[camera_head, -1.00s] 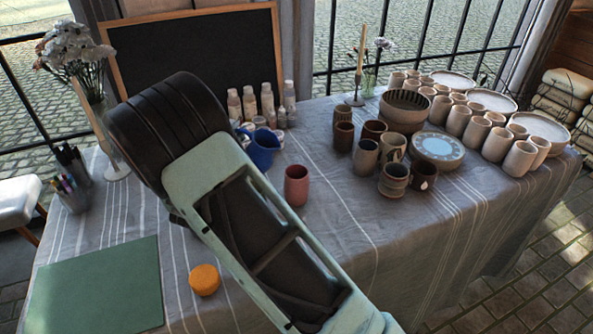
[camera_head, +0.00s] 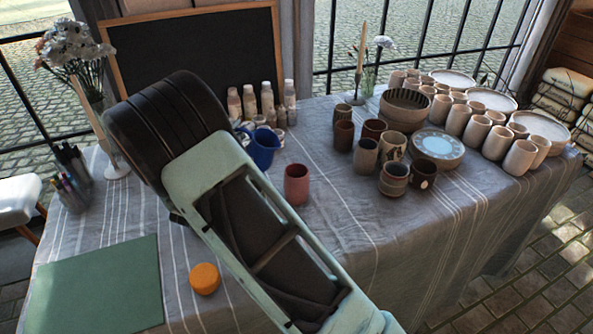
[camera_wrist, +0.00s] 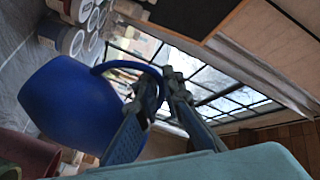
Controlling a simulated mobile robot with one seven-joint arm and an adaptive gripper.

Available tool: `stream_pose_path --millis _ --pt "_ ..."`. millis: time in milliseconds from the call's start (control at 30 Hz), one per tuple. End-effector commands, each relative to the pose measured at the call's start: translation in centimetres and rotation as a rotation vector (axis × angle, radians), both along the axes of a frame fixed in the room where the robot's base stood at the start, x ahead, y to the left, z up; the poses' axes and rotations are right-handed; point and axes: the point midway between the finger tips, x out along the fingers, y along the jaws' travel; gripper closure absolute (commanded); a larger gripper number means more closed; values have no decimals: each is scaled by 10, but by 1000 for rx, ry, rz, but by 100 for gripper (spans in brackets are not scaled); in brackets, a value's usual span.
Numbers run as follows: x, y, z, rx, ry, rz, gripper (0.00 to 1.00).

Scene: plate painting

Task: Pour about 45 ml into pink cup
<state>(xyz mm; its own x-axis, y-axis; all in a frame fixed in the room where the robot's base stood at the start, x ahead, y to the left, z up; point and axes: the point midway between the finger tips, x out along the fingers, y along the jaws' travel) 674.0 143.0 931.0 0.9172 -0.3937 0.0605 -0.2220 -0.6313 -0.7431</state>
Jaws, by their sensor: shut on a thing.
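A blue jug (camera_head: 265,146) shows in the head view just right of my arm, which hides part of it. In the wrist view the blue jug (camera_wrist: 75,108) looks tilted, and its handle runs to my gripper (camera_wrist: 160,85). My gripper is shut on the jug's handle. In the head view the gripper itself is hidden behind my arm. The pink cup (camera_head: 296,184) stands upright on the table, to the right of and nearer than the jug. Its inside is too dark to tell a liquid level. Part of it shows at the lower left of the wrist view (camera_wrist: 26,155).
Several paint bottles (camera_head: 267,100) and small jars stand behind the jug. Brown cups (camera_head: 365,154) and a stack of plates (camera_head: 437,145) stand to the right. An orange round object (camera_head: 205,279) and a green mat (camera_head: 97,287) lie at the front left. Cloth right of the pink cup is clear.

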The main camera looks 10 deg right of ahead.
Motion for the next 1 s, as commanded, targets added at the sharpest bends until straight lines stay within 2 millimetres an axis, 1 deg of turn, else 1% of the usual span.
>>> stream_pose_path --millis 733,867,1000 --pt "1 0 3 -5 -1 0 100" --pt "2 3 7 -31 16 0 100" --pt "6 7 6 -95 57 0 100"
